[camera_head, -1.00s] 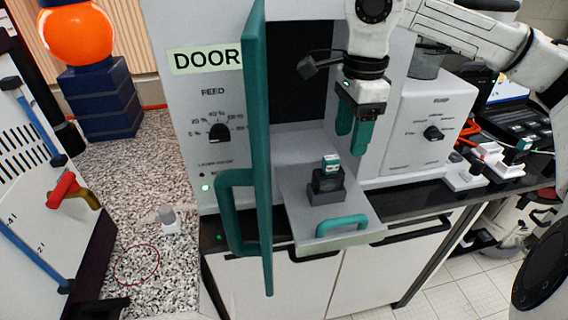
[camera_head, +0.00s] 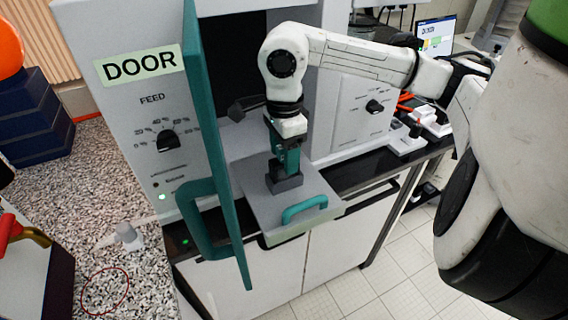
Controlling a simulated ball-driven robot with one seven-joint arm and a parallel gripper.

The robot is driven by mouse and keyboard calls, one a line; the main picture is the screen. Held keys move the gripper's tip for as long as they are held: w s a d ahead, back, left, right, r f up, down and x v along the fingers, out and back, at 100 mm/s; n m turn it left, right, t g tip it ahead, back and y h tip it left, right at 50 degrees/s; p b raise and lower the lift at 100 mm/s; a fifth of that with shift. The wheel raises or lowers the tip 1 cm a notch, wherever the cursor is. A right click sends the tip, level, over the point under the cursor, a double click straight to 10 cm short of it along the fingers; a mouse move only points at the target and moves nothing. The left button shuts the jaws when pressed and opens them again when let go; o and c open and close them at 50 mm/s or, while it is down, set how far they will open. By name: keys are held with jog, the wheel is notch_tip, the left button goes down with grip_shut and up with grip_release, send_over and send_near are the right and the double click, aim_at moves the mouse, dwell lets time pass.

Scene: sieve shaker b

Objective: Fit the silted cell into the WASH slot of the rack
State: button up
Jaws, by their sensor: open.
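My gripper (camera_head: 287,165) points down over the pulled-out tray (camera_head: 250,205), with its teal fingers low at the dark holder (camera_head: 285,183) on that tray. The small dark cell with a pale top, seen in this holder in the earlier frame, is now mostly hidden behind the fingers. The gripper is open, with its fingers at the cell; I cannot tell whether they touch it. I cannot make out a rack with a WASH label.
A tall teal door (camera_head: 208,130) stands open to the left of the tray. The tray has a teal handle (camera_head: 305,208). White fixtures (camera_head: 408,138) stand on the dark counter at right. A small grey-white knob-like piece (camera_head: 129,235) stands on the speckled surface at left.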

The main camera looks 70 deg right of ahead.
jog(key=shift+f, duration=0.75)
jog(key=shift+c, duration=0.2)
grip_shut()
